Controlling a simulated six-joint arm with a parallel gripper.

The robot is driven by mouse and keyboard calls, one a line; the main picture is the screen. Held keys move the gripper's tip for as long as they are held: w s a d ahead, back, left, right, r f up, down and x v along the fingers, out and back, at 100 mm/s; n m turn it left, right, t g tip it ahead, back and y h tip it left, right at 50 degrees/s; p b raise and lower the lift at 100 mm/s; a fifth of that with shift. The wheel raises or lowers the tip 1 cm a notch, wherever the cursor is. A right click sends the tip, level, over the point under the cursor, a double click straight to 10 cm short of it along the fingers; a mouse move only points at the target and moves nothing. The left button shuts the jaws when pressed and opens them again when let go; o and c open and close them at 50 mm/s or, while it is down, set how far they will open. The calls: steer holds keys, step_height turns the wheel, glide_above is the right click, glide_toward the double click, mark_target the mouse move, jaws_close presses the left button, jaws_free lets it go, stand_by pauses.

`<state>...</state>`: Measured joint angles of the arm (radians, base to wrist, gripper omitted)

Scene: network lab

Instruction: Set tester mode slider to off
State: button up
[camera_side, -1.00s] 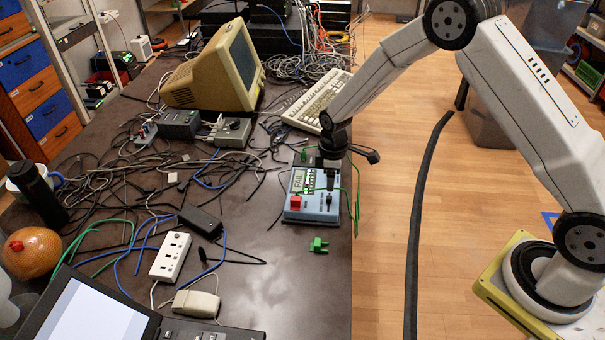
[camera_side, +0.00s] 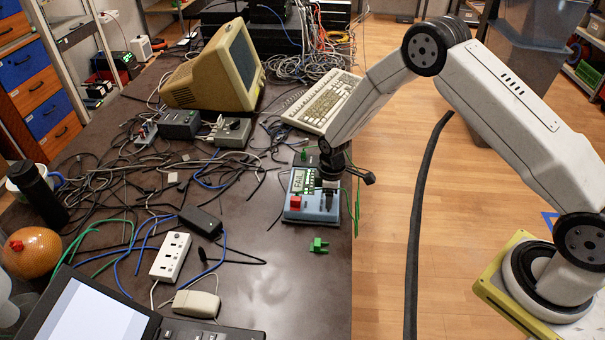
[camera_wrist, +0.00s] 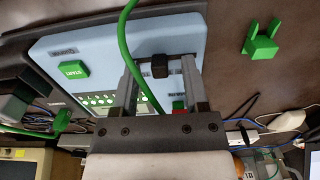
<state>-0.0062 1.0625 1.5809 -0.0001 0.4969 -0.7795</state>
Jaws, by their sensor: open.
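The tester is a light blue box (camera_side: 318,216) lying on the dark table, with a lit screen (camera_side: 299,183) and a red part (camera_side: 295,202). My gripper (camera_side: 329,184) is low over its right side in the side view. In the wrist view, the open fingers of my gripper (camera_wrist: 160,75) stand on either side of a small black slider knob (camera_wrist: 160,66) on the tester's face (camera_wrist: 100,42). Contact with the knob cannot be told. Small labels lie near the knob but are unreadable. The side view hides the knob behind my gripper.
A green cable (camera_wrist: 123,45) crosses the tester close to my left finger. A green connector (camera_side: 318,245) lies in front of the tester. A keyboard (camera_side: 324,103) is behind it, and tangled cables (camera_side: 215,165) cover the table to the left. The table's right edge is close.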

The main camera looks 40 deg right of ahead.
jaws_close()
stand_by(1.3)
